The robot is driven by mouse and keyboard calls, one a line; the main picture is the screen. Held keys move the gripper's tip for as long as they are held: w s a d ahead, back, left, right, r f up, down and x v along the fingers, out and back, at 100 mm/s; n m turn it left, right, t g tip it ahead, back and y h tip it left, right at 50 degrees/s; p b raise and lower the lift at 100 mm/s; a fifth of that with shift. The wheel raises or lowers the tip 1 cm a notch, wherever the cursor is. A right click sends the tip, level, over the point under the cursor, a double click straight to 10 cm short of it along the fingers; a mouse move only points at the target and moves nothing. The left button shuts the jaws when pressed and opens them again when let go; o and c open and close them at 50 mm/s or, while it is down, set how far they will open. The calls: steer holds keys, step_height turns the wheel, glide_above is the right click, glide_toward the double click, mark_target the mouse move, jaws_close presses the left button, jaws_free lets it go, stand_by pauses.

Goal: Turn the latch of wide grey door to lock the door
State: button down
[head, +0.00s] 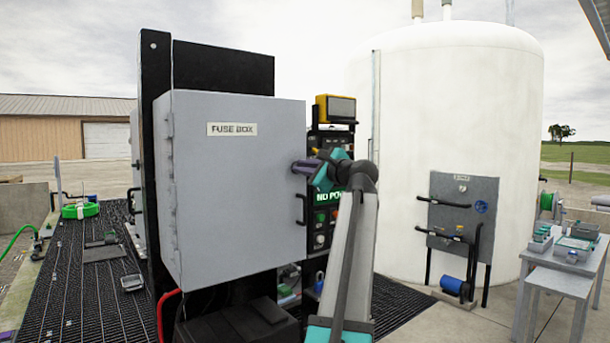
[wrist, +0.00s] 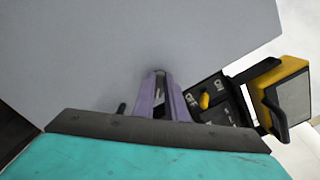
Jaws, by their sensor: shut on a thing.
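The wide grey door (head: 235,190), labelled "FUSE BOX", fills the middle of the head view, with hinges along its left edge. Its plain grey face (wrist: 140,40) also fills the upper left of the wrist view. My gripper (head: 303,166) is at the door's right edge, above a black handle (head: 301,208). In the wrist view, my purple fingers (wrist: 160,85) point at the door face and are shut on a small part between them, apparently the latch. The fingers mostly hide that latch, so its angle cannot be told.
Right behind the door's edge is a control panel (head: 320,218) with a yellow-framed display (head: 336,108); both show close beside my fingers in the wrist view. A white tank (head: 430,100) and a grey table (head: 565,275) stand to the right. Black grating (head: 60,285) lies left.

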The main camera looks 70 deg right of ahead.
steer(key=shift+a+f+n+b, duration=0.1)
steer(key=shift+f+n+b, duration=0.1)
steer(key=shift+n+b, duration=1.65)
steer(key=shift+f+n+b, duration=0.15)
steer(key=shift+n+b, duration=1.2)
steer(key=shift+n, duration=1)
steer(key=c, duration=1.8)
jaws_free()
steer(key=shift+s+a, duration=0.1)
steer(key=b+v, duration=0.2)
steer(key=v, duration=1.1)
steer(key=shift+s+b, duration=0.25)
steer(key=shift+b, duration=0.05)
